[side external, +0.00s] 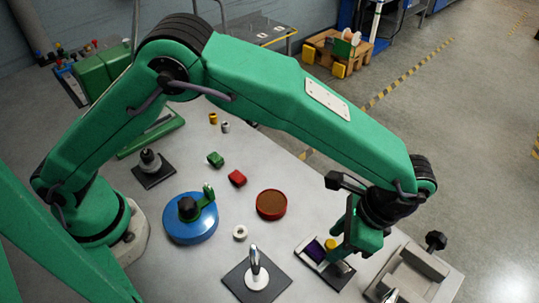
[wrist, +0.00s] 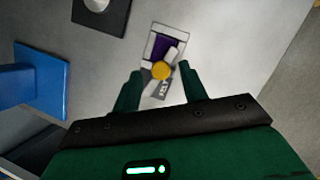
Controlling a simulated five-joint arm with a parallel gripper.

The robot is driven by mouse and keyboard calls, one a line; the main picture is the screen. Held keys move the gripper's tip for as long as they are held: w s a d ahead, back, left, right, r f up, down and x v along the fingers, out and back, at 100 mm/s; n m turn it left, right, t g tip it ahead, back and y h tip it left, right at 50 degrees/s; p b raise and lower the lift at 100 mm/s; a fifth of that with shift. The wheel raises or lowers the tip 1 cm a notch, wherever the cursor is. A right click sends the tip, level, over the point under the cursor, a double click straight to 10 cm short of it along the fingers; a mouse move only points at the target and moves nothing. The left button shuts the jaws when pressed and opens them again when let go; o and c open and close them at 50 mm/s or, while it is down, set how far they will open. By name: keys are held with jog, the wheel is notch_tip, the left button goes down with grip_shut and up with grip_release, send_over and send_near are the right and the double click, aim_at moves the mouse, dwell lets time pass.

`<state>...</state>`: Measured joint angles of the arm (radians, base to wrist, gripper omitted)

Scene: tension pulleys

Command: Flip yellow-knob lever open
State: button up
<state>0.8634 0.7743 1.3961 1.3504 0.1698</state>
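The yellow knob (side external: 330,244) sits on a small device with a light frame and a dark purple panel (side external: 314,251), near the right part of the table. In the wrist view the yellow knob (wrist: 161,70) shows on a pale lever bar across the device, with the purple panel (wrist: 158,47) behind it. My gripper (side external: 338,247) is down at the device, close beside the knob. In the wrist view my gripper (wrist: 159,76) is open, one green finger on each side of the knob with gaps between. Whether the fingertips reach knob height cannot be told.
A grey fixture with a black knob (side external: 435,241) stands right of the device. A black plate with a metal post (side external: 257,270), a red round dish (side external: 271,204) and a blue round base (side external: 190,228) lie to the left.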

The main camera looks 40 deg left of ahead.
aim_at(331, 243)
jog(key=shift+a, duration=0.1)
jog(key=v, duration=0.8)
dwell(0.4)
dwell(0.4)
jog(key=a+m+t+h, duration=0.1)
jog(key=m, duration=0.4)
jog(key=s+a+m+t+h, duration=0.1)
jog(key=m, duration=0.5)
jog(key=s+a+m+h, duration=0.1)
jog(key=m, duration=0.5)
jog(key=shift+s+r+t, duration=0.15)
jog(key=shift+s+t, duration=0.1)
jog(key=shift+t, duration=0.15)
jog(key=shift+m, duration=0.3)
jog(key=shift+f, duration=3.95)
